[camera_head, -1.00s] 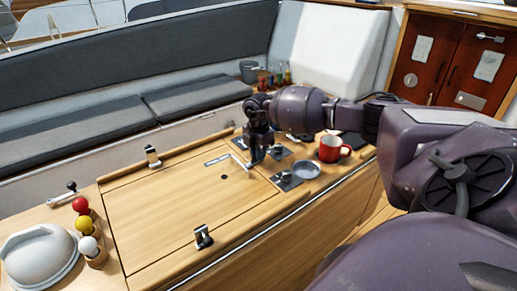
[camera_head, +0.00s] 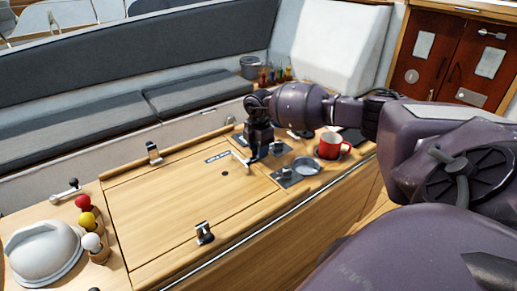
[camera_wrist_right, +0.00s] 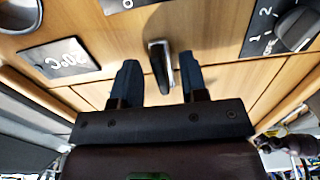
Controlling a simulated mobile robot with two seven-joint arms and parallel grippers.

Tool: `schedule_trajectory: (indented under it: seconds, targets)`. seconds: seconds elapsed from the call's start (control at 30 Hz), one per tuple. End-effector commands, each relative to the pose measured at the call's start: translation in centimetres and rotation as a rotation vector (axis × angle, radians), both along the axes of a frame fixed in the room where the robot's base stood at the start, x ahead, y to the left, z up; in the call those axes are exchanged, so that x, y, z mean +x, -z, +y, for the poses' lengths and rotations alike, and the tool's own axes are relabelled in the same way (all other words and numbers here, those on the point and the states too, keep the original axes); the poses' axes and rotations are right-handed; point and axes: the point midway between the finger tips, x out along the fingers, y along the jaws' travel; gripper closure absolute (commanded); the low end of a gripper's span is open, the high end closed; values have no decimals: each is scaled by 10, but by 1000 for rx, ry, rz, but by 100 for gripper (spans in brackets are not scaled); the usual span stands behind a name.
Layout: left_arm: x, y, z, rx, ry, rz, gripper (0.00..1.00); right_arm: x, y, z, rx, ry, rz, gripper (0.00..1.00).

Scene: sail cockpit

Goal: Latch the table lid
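The wooden table lid (camera_head: 165,205) lies flat and closed in the table top. A small silver lever (camera_head: 240,160) stands at its right end, beside my right gripper (camera_head: 254,155). In the right wrist view, the gripper (camera_wrist_right: 160,85) is open, with its two dark fingers apart. The silver lever (camera_wrist_right: 160,62) shows in the gap between the fingers, touching neither as far as I can see. Black-and-silver clasps sit at the lid's back edge (camera_head: 153,153) and front edge (camera_head: 204,233). My left gripper is out of view.
A red mug (camera_head: 333,146) and a grey dish (camera_head: 306,166) stand right of the lid. Knobs on dark plates (camera_head: 286,177) sit near the gripper. Colored balls (camera_head: 87,220) and a white dome (camera_head: 42,252) are at the left. The lid's top is mostly clear.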

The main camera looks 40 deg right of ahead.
Motion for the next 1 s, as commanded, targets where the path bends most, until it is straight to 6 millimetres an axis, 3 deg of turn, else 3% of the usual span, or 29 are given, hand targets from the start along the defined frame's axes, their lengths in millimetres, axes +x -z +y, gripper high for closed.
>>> schedule_trajectory:
  seconds: [0.37,0.8,1.0]
  targets:
    - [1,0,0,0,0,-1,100,0,-4,0,1,-1,1,60]
    - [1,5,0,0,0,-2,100,0,-76,0,0,-1,0,60]
    - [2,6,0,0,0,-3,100,0,-99,0,0,0,1,60]
